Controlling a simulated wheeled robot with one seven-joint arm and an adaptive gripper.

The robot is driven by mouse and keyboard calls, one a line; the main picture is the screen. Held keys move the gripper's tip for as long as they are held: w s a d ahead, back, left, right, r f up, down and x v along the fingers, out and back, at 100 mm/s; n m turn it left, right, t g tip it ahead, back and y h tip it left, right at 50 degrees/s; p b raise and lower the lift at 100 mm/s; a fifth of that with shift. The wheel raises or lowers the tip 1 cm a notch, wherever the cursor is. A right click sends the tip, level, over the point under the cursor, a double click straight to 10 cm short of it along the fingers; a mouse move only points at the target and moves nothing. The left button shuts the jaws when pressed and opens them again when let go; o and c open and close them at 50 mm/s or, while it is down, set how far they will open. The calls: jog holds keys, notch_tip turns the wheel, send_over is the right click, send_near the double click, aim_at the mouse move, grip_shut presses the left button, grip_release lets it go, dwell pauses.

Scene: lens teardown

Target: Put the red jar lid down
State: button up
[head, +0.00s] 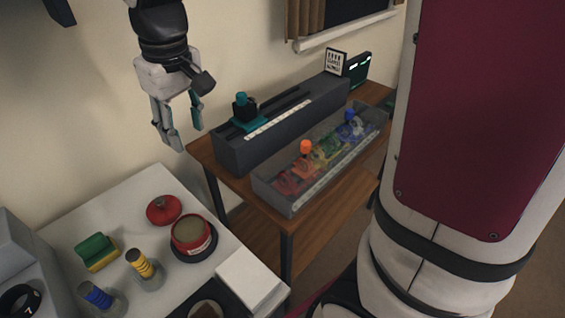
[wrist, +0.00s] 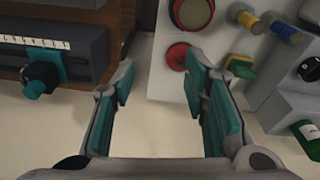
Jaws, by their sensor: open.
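The red jar lid (head: 164,209) lies on the white table beside the red jar (head: 193,236), just behind it and apart from it. The jar is open, with its tan contents showing. In the wrist view the lid (wrist: 178,56) is beyond the right finger's tip, with the jar (wrist: 191,13) above it. My gripper (head: 184,141) is open and empty, raised in the air above and behind the table. In the wrist view, nothing is between the fingers of my gripper (wrist: 158,88).
A green and yellow sponge (head: 97,252) and yellow and blue banded cylinders stand left of the jar. A white block (head: 251,281) is at the table's right edge. A wooden desk (head: 232,174) with a dark long device and a clear bin stands to the right.

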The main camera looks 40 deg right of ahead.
jog(key=s+d+r+m+t, duration=0.1)
jog(key=s+d+m, duration=0.1)
jog(key=s, duration=0.9)
jog(key=s+d+m+t, duration=0.1)
jog(key=s+d, duration=0.4)
jog(key=s, duration=0.5)
jog(key=shift+s+d+r+m, duration=0.2)
jog(key=shift+s+r+m, duration=0.2)
jog(key=shift+m, duration=0.1)
